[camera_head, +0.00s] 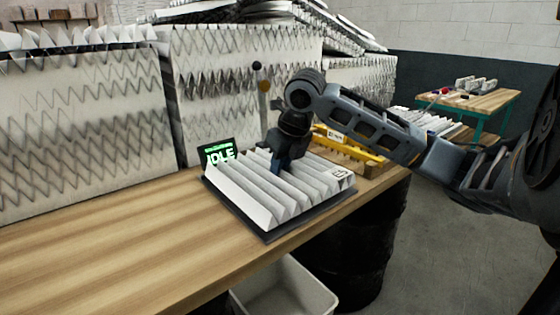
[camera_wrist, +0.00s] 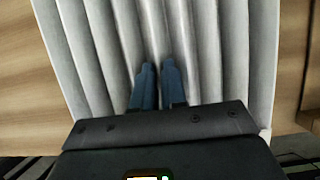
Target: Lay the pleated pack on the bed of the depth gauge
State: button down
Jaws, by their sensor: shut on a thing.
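The white pleated pack (camera_head: 262,197) lies over the dark bed of the depth gauge (camera_head: 268,238) on the wooden bench. I cannot tell whether its whole underside touches the bed. The gauge's small screen (camera_head: 219,152) stands behind the pack and reads IDLE in green. My gripper (camera_head: 279,166) reaches down from above onto the middle of the pack. In the wrist view the pack (camera_wrist: 203,45) fills the middle, and my gripper's blue fingers (camera_wrist: 158,72) are close together, shut on one pleat. The fingertips' lower ends are hidden among the pleats.
Tall stacks of pleated filters (camera_head: 85,130) stand behind the bench. A yellow tool (camera_head: 350,145) lies on a wooden board to the right. A white bin (camera_head: 285,290) is below the bench front beside a black drum (camera_head: 365,240). The bench's left part (camera_head: 110,240) is clear.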

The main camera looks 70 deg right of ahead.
jog(key=shift+f, duration=0.65)
jog(key=shift+f+b, duration=0.25)
jog(key=shift+b, duration=0.35)
jog(key=c, duration=1.5)
grip_release()
jog(key=shift+o, duration=0.2)
jog(key=shift+r, duration=0.1)
jog(key=shift+r+p, duration=1.35)
jog(key=shift+r, duration=0.85)
jog(key=shift+o, duration=0.3)
